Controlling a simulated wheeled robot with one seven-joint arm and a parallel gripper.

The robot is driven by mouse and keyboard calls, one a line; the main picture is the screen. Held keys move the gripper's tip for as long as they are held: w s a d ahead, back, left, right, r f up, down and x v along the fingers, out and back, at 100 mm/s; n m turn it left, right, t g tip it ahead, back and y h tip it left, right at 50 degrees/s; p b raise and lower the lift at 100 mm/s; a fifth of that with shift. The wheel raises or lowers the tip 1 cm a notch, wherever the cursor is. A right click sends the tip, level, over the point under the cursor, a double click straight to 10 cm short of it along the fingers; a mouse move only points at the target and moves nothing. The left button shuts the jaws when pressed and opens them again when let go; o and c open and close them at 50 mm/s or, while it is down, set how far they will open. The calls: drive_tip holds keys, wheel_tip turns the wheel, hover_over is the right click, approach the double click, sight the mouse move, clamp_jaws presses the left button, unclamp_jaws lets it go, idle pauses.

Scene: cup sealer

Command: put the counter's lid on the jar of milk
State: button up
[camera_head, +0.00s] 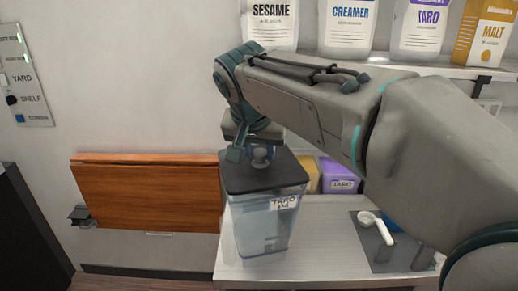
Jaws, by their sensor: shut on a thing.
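A dark square lid (262,178) with a round grey knob is at the top of a clear, bluish square jar (262,228) on the counter (315,238). The jar's white label appears to read "TARO" with small marks below. My gripper (255,156) points down and is shut on the lid's knob. The lid looks level and lines up with the jar's top; I cannot tell whether it rests fully on the rim. No jar marked milk can be read in this view.
A purple taro pack (341,177) and a yellow pack (312,176) stand behind the jar, partly hidden by my arm. A white scoop (376,228) lies on a grey mat (372,256) at right. A brown wooden panel (145,193) is on the left wall. Bags line the shelf above.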

drive_tip(key=shift+f+b, duration=0.85)
idle(0.6)
idle(0.3)
drive_tip(key=o, duration=1.6)
drive_tip(key=shift+c, duration=0.2)
drive_tip(key=shift+r+p, duration=2.7)
drive_tip(key=shift+r, duration=0.85)
